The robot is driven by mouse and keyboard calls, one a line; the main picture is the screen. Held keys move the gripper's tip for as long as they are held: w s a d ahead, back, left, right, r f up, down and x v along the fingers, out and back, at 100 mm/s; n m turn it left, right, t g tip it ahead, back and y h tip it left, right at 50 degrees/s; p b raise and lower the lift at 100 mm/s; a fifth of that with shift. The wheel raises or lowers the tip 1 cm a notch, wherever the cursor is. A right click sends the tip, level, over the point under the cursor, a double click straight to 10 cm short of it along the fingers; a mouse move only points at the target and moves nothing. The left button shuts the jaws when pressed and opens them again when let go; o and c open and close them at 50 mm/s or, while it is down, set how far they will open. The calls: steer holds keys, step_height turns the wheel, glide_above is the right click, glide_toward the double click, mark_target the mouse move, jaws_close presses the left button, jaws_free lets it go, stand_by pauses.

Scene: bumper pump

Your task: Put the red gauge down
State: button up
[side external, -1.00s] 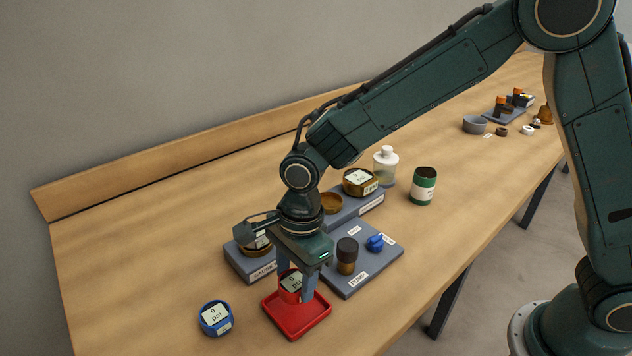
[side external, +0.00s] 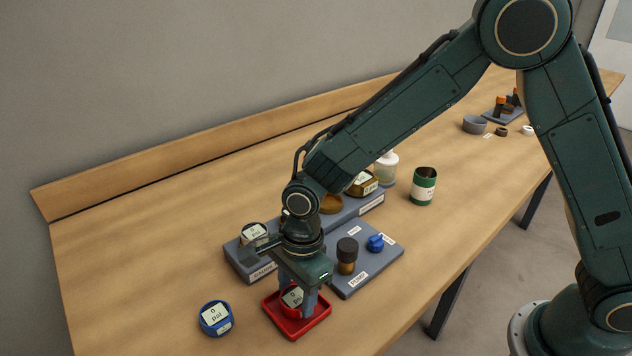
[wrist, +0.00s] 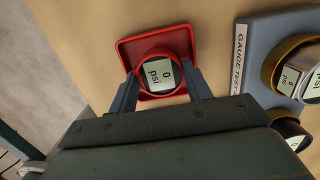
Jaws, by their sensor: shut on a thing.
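The red gauge (side external: 291,298), with a pale display reading 0 psi, is between the fingers of my gripper (side external: 296,302). In the wrist view the fingers are shut on the red gauge (wrist: 160,74) from both sides. The gauge is over the red square tray (side external: 302,331), inside its rim. The tray also shows in the wrist view (wrist: 124,50). The gauge sits low in the tray; whether its base touches the tray floor is hidden by the fingers and the rim.
A blue gauge (side external: 215,318) lies left of the tray. A grey gauge test stand (side external: 243,268) is behind my gripper. A grey pump board (side external: 362,277) with a black-capped part and a blue piece is right of the tray. A green can (side external: 423,187) stands farther back.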

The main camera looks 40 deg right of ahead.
steer(key=shift+f, duration=0.1)
steer(key=o, duration=1.1)
steer(key=shift+c, duration=0.2)
step_height(320, 180, up, 12)
steer(key=d, duration=0.1)
steer(key=shift+d, duration=0.25)
